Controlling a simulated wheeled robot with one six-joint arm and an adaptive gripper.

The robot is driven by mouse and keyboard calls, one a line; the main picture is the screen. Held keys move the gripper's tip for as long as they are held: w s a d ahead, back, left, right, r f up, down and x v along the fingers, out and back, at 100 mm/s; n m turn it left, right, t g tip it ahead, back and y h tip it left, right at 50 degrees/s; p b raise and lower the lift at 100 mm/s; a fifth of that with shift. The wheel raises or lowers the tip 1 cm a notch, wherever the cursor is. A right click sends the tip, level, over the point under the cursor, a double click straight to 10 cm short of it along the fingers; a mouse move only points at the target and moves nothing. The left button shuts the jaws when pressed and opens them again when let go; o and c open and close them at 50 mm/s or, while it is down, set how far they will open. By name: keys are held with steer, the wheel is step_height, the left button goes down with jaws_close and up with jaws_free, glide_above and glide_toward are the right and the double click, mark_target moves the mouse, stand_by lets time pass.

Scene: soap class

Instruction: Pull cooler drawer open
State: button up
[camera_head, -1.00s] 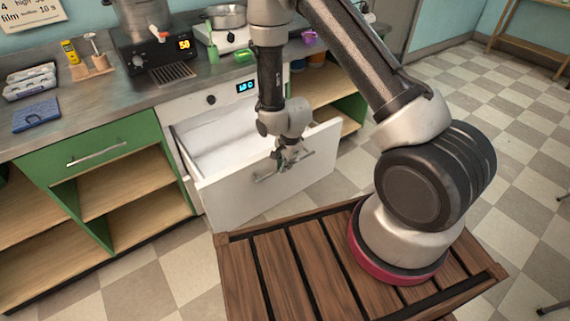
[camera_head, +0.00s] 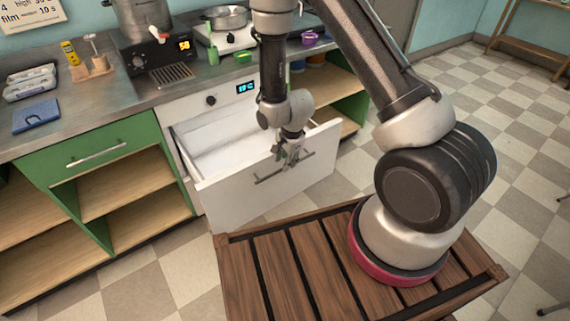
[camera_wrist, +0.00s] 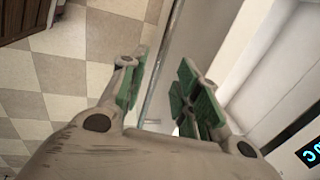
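The cooler drawer (camera_head: 232,203) stands pulled well out of the white cooler (camera_head: 190,104), with its pale, empty-looking inside showing from above. Its thin bar handle (camera_head: 266,179) runs across the white front panel. My gripper (camera_head: 287,160) is at the handle, in front of the panel. In the wrist view the two green-padded fingers of my gripper (camera_wrist: 163,88) stand apart. The handle bar (camera_wrist: 157,72) passes through the gap between them, and neither pad appears pressed on it. The drawer front (camera_wrist: 185,42) lies just right of the bar.
A slatted wooden platform (camera_head: 283,270) stands close in front of the drawer. Green shelf units flank the cooler, one with a closed drawer (camera_head: 95,148). The counter above holds a blue pad (camera_head: 36,115) and appliances.

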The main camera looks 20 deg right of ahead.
step_height(320, 180, up, 9)
steer(key=s, duration=0.1)
steer(key=shift+s+d+f, duration=0.15)
steer(key=shift+s+d, duration=0.1)
steer(key=shift+s, duration=0.1)
steer(key=s+d+r+n+g, duration=0.2)
steer(key=s+r+n+g, duration=0.2)
steer(key=s+n, duration=0.5)
steer(key=s+d+r+n+t, duration=0.1)
steer(key=s+d+r, duration=0.3)
steer(key=r, duration=0.6)
steer(key=s+d+r+n+t, duration=0.2)
steer(key=s+d+r+t, duration=0.1)
steer(key=r, duration=0.7)
steer(key=s+d+r+n+t, duration=0.2)
steer(key=s+d+r, duration=0.3)
steer(key=r, duration=0.4)
steer(key=shift+s+r+h, duration=0.3)
steer(key=shift+s+r, duration=0.05)
steer(key=shift+r, duration=0.05)
